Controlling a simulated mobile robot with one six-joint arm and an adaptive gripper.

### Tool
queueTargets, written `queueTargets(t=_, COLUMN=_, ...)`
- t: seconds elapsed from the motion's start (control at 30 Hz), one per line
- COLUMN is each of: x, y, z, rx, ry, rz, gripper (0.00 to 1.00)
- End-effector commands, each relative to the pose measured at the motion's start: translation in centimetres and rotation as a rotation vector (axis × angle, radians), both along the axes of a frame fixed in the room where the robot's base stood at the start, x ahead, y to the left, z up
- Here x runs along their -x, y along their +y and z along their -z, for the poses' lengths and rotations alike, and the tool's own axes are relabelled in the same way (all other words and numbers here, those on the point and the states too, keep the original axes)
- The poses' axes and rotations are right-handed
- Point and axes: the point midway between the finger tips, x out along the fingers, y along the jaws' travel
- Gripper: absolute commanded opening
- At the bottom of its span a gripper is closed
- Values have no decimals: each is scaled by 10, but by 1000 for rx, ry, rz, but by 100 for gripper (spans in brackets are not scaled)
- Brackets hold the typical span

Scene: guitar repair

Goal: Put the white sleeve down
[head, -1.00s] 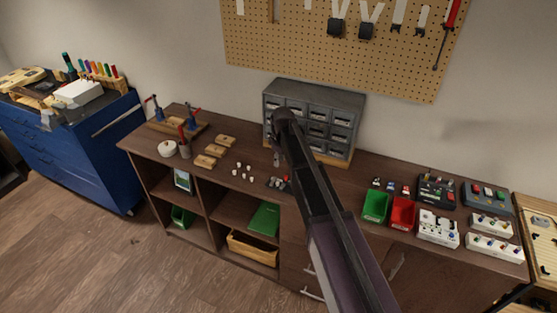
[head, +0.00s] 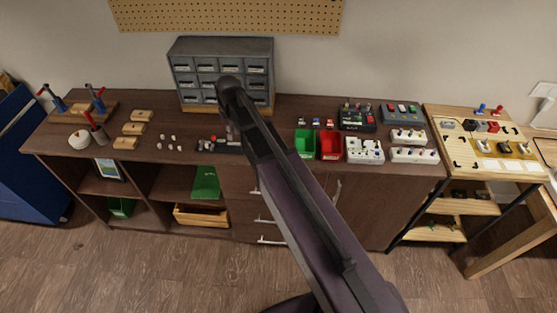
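My gripper (head: 229,133) hangs at the end of my arm, over the dark wooden bench (head: 290,112) and in front of the grey drawer cabinet (head: 190,72). It is small and mostly hidden by my own arm, so I cannot tell whether its fingers are open or shut or hold anything. I cannot make out a white sleeve for certain. Several small white pieces (head: 172,138) stand on the bench to the left of my gripper. A dark strip with small parts (head: 207,145) lies just below and left of the gripper.
Wooden blocks (head: 133,128) and a white round item (head: 79,139) are at the left. A green bin (head: 305,143), a red bin (head: 331,145) and several pedal-like boxes (head: 365,151) crowd the right. A light wooden table (head: 465,152) adjoins the bench's right end.

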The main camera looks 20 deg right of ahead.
Motion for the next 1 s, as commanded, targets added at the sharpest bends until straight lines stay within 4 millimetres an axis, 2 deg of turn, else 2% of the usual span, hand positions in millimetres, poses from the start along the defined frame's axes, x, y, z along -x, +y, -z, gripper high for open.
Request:
queueTargets(t=0.03, x=34, y=-23, z=0, rx=3, ry=5, rz=83, gripper=34)
queueTargets(t=0.2, x=104, y=-77, z=0, rx=12, ry=19, rz=354, gripper=34)
queueTargets(t=0.3, x=136, y=-98, z=0, rx=18, ry=26, rz=483, gripper=34)
queueTargets(t=0.4, x=157, y=-111, z=0, rx=22, ry=31, rz=575, gripper=34)
queueTargets(t=0.57, x=169, y=-119, z=0, rx=25, ry=34, rz=636, gripper=34)
queueTargets(t=1.0, x=167, y=-119, z=0, rx=24, ry=33, rz=637, gripper=34)
